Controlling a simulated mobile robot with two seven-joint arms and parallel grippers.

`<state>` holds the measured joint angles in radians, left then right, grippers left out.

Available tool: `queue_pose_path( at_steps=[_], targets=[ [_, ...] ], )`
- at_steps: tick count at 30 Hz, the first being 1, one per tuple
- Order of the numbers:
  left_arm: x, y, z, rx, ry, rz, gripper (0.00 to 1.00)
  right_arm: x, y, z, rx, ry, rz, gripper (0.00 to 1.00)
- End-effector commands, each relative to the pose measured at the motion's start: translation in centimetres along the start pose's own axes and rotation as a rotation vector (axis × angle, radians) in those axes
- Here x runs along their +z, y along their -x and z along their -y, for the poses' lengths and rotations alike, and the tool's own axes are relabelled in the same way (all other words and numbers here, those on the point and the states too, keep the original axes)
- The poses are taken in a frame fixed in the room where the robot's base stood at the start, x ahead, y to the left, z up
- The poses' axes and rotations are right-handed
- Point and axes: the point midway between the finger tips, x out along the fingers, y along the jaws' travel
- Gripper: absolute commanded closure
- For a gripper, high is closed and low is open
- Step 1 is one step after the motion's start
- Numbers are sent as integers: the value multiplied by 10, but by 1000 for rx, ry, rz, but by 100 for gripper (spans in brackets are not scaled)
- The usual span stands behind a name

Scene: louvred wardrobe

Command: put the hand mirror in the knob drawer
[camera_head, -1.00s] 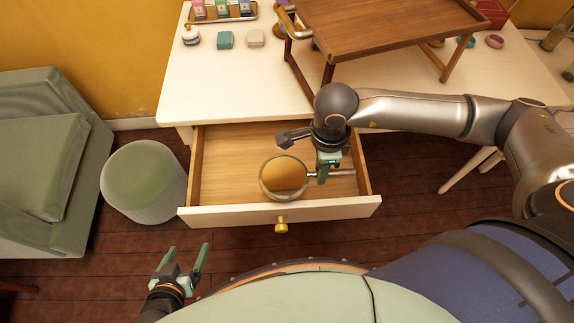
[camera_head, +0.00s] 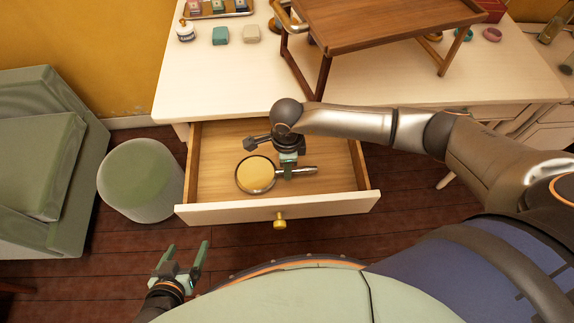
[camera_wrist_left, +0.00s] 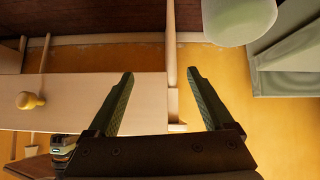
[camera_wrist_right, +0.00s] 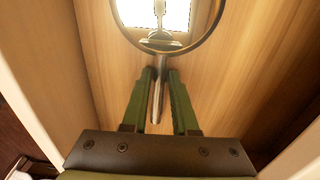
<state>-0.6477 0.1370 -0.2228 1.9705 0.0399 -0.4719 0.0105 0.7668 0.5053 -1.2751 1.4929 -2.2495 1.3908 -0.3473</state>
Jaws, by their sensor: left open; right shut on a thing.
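The hand mirror (camera_head: 256,175) has a round glass and a thin metal handle. It is inside the outline of the open knob drawer (camera_head: 330,207), which has a yellow knob (camera_head: 280,221) on its front. My right gripper (camera_head: 288,173) is shut on the mirror's handle, over the drawer. The right wrist view shows the fingers (camera_wrist_right: 159,80) around the handle and the mirror's rim (camera_wrist_right: 205,40) beyond; whether the mirror touches the drawer bottom I cannot tell. My left gripper (camera_head: 186,258) is open and empty, in front of the drawer. The left wrist view shows its spread fingers (camera_wrist_left: 163,85).
The white table (camera_head: 200,80) above the drawer carries a wooden tray stand (camera_head: 375,30), small jars and soap blocks (camera_head: 221,36). A green pouf (camera_head: 140,180) and a green armchair (camera_head: 45,170) stand at the left. The rest of the drawer looks empty.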

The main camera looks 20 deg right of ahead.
Motion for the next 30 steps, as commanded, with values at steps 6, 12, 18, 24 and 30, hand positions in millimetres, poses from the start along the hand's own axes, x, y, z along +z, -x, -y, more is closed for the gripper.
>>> queue_pose_path(
  at_steps=[6,12,18,24,30],
  targets=[
    [-1,-1,0,1,-1,-3,15,1,0,1,-2,0,2,100],
    [2,-2,-2,4,-1,1,15,0,-2,0,-1,0,1,63],
    [2,-2,-2,5,-1,2,15,0,-2,0,-1,0,1,43],
    [3,-2,-2,5,-1,4,15,0,-2,0,-1,0,1,43],
    [2,1,-1,2,-1,4,15,1,13,1,-4,0,3,43]
  ],
)
